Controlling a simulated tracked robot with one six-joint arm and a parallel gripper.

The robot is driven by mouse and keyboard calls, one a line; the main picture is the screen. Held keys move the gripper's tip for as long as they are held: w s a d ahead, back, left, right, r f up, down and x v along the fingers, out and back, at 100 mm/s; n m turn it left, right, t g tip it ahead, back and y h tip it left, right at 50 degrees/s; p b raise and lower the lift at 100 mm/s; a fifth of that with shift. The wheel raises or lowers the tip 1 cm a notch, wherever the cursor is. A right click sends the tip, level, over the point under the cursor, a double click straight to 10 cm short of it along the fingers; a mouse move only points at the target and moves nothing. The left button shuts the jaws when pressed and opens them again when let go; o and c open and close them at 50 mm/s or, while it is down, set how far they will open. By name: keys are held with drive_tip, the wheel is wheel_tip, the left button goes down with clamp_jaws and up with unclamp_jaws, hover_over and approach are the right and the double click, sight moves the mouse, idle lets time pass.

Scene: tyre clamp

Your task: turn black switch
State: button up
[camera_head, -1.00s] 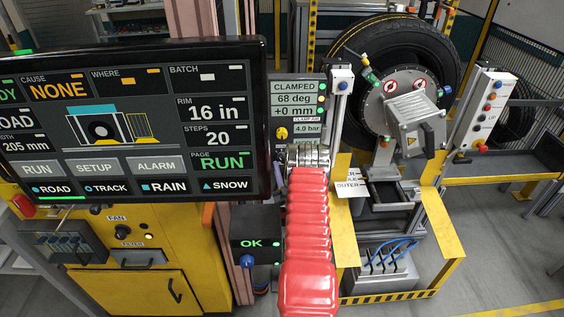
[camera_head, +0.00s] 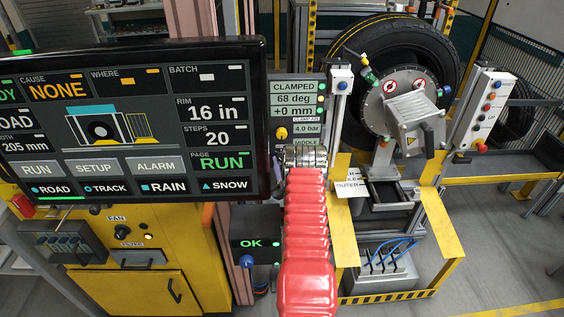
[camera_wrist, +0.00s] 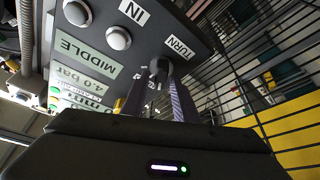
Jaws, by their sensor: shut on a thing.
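In the wrist view a small dark switch knob (camera_wrist: 161,66) sits on the grey panel (camera_wrist: 185,22), beside a label reading TURN. My gripper (camera_wrist: 163,74) has its two fingers on either side of this knob and is shut on it. The fingers hide part of the knob, so its pointing direction is unclear. In the head view my gripper (camera_head: 304,155) is just below the readout panel (camera_head: 296,100), which shows CLAMPED, 68 deg, +0 mm and 4.0 bar. The knob is hidden there behind my gripper and red-sleeved arm.
Two round pale buttons (camera_wrist: 119,38) lie left of the knob, near the IN label. A large screen (camera_head: 130,130) stands close on the left. The tyre (camera_head: 440,50) and its clamp stand to the right. A wire fence (camera_wrist: 240,75) is right of the panel.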

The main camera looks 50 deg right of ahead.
drive_tip(key=shift+f, duration=0.1)
drive_tip(key=shift+w+a+n+y, duration=0.15)
drive_tip(key=shift+n+y, duration=0.85)
drive_tip(key=shift+n, duration=1)
drive_tip(key=shift+f, duration=0.1)
drive_tip(key=o, duration=0.7)
